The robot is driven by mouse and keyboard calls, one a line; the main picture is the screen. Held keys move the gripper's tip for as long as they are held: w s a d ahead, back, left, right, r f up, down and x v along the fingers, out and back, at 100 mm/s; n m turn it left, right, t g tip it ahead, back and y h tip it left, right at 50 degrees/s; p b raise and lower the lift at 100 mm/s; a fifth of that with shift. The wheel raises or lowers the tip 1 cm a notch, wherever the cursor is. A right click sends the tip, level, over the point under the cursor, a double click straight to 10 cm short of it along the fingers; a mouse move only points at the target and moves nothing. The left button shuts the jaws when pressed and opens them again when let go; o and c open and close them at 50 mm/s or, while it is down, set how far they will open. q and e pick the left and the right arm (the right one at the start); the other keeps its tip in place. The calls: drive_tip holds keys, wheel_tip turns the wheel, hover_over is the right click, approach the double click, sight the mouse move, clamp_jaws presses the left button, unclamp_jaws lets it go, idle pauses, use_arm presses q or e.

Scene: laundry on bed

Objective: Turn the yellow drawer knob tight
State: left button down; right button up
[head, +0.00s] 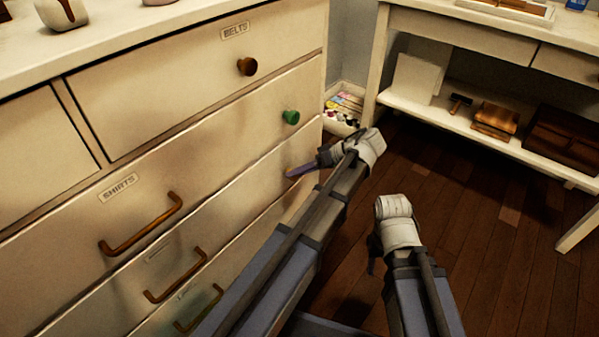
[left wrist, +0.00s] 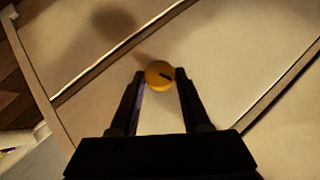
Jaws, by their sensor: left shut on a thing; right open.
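The yellow knob (left wrist: 158,72) sits on a cream drawer front in the left wrist view. It is round, with a dark slanted mark on its face. My left gripper (left wrist: 160,84) is shut on it, with one dark finger at each side. In the head view my left gripper (head: 301,171) reaches the right end of a dresser drawer, below the green knob (head: 290,117). The yellow knob is hidden there. My right gripper (head: 373,262) is open, empty and away from the dresser, over the floor, and mostly hidden by its own arm.
The cream dresser (head: 200,105) also has a brown knob (head: 247,66) and several bronze bar handles (head: 142,232). A white bin (head: 341,122) of small colourful items stands beyond its corner. A white desk (head: 470,117) is at the right. The wooden floor (head: 480,230) between is clear.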

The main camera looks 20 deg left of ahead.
use_arm(q)
drive_tip(key=shift+c, duration=2)
unclamp_jaws()
drive_tip(key=p+v, duration=0.4)
drive_tip(key=v, duration=0.4)
